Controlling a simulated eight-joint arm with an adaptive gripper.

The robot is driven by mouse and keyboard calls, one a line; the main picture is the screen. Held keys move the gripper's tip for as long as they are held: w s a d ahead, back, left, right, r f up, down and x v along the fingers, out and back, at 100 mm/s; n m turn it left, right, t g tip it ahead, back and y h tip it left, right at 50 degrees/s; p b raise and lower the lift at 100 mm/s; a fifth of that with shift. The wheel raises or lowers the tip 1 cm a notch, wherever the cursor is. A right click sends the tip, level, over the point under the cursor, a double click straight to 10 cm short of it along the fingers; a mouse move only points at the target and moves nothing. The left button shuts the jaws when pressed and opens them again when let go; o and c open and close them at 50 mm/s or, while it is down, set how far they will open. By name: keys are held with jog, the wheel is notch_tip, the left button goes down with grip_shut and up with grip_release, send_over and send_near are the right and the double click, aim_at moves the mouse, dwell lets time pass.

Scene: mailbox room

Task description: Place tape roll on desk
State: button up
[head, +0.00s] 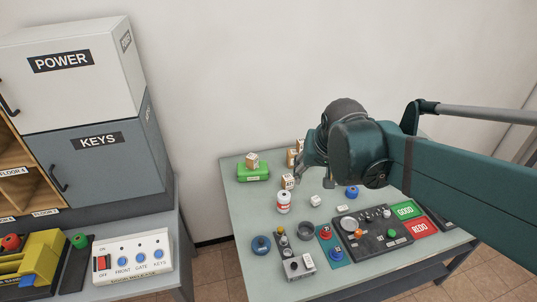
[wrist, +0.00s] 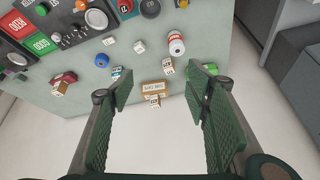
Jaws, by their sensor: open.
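The desk (head: 240,210) is a pale green-grey table against the wall. A dark ring (head: 306,230) lies flat on it and looks most like the tape roll; it shows near the top of the wrist view (wrist: 150,8). A blue round item (head: 261,245) lies at the desk's left front, and another blue round item (head: 351,192) is farther back; I cannot tell if either is tape. My gripper (head: 315,182) is above the back of the desk. In the wrist view its fingers (wrist: 160,85) are spread with nothing between them, pointing toward a labelled brown box (wrist: 153,88).
A green box (head: 254,173) with a small carton, a red-and-white can (head: 283,202) and small cubes stand on the desk. A control panel (head: 375,230) with GOOD and REDO pads fills the right.

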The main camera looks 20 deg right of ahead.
jog(key=s+a+n+t+y, duration=0.1)
jog(key=s+a+n, duration=0.3)
jog(key=s+a, duration=0.4)
jog(key=shift+s+a+t, duration=0.15)
jog(key=shift+s+t, duration=0.35)
jog(key=shift+s, duration=0.75)
jog(key=shift+o, duration=0.5)
jog(key=shift+w, duration=0.1)
jog(key=m+g+h+b, duration=0.15)
jog(key=m+g, duration=0.45)
jog(key=m, duration=0.7)
send_over(351, 190)
notch_tip(351, 190, down, 25)
jog(key=shift+a+f+b, duration=0.1)
jog(key=shift+b, duration=0.2)
jog(key=shift+f+g, duration=0.15)
jog(key=shift+g, duration=0.15)
